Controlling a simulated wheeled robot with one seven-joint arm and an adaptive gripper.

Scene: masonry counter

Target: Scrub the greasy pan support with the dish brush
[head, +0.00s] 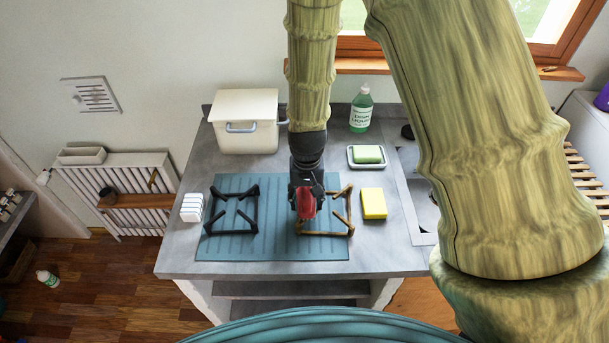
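Two pan supports lie on the blue ribbed mat (276,184). The left one (233,226) is black and looks clean. The right one (347,212) is stained yellow-brown and looks greasy; its left part is hidden behind my gripper. My gripper (306,189) points down over the left side of the brown support. It appears shut on a red thing (306,205), seemingly the dish brush, seen end-on from above. The brush's bristles are hidden, so I cannot tell whether they touch the support.
A yellow sponge (373,204) lies right of the mat. A green soap bar (367,154) sits in a white dish. A green bottle (361,109) and cream bin (246,121) stand behind. A white block (192,207) is at left. The sink (415,190) is right, partly behind my arm.

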